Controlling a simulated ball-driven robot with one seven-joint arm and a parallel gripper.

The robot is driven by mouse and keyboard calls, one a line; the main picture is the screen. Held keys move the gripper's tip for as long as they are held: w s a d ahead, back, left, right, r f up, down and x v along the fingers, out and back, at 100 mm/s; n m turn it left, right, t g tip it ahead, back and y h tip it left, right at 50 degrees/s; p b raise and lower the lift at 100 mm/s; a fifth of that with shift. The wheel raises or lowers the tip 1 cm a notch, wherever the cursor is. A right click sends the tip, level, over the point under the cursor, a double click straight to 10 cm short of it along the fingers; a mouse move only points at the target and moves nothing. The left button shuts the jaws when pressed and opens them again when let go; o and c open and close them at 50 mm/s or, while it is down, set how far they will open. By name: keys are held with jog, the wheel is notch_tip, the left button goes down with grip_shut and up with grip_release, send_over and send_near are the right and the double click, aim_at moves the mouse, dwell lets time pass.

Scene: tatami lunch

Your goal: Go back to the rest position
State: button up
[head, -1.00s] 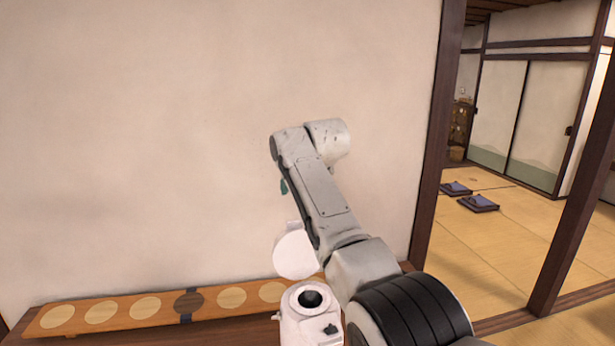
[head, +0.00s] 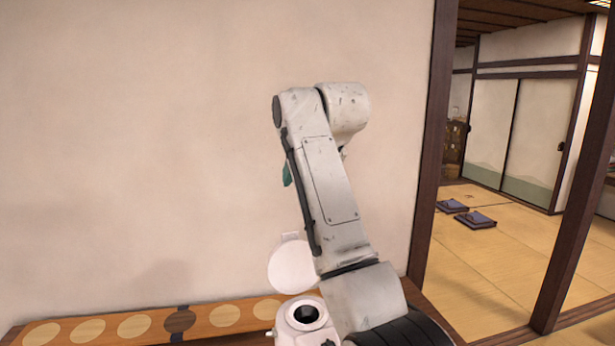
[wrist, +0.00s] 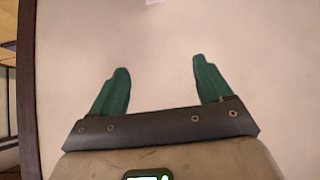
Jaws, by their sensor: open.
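My gripper (wrist: 162,82) shows in the wrist view with its two green fingers apart and nothing between them. It faces the plain plaster wall. In the head view my arm is raised and bent in front of the wall, and only a bit of green finger (head: 287,175) shows behind the arm; the rest of the gripper is hidden there.
A wooden board (head: 60,343) with a row of pale round spots and one dark one lies along the wall's foot. A white rice cooker (head: 303,318) with its lid up stands beside my arm. Dark posts (head: 425,200) frame a tatami room with floor cushions (head: 475,219).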

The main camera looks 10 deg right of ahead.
jog(key=s+d+f+g, duration=0.15)
jog(key=s+f, duration=0.35)
jog(key=f, duration=0.5)
jog(key=s+d+f, duration=0.3)
jog(key=s+f, duration=0.2)
jog(key=f, duration=0.5)
jog(key=s+d+f, duration=0.2)
jog(key=s+f, duration=0.3)
jog(key=f, duration=0.5)
jog(key=s+d+f+g, duration=0.2)
jog(key=s+f, duration=0.4)
jog(key=s, duration=0.7)
jog(key=s+d+f+m+g+b, duration=0.1)
jog(key=s+f, duration=0.6)
jog(key=s, duration=0.7)
jog(key=s+d+f+m+g+h, duration=0.1)
jog(key=s+d+f+g, duration=0.2)
jog(key=s+f, duration=0.4)
jog(key=s, duration=0.7)
jog(key=shift+f+b, duration=0.2)
jog(key=shift+b, duration=0.15)
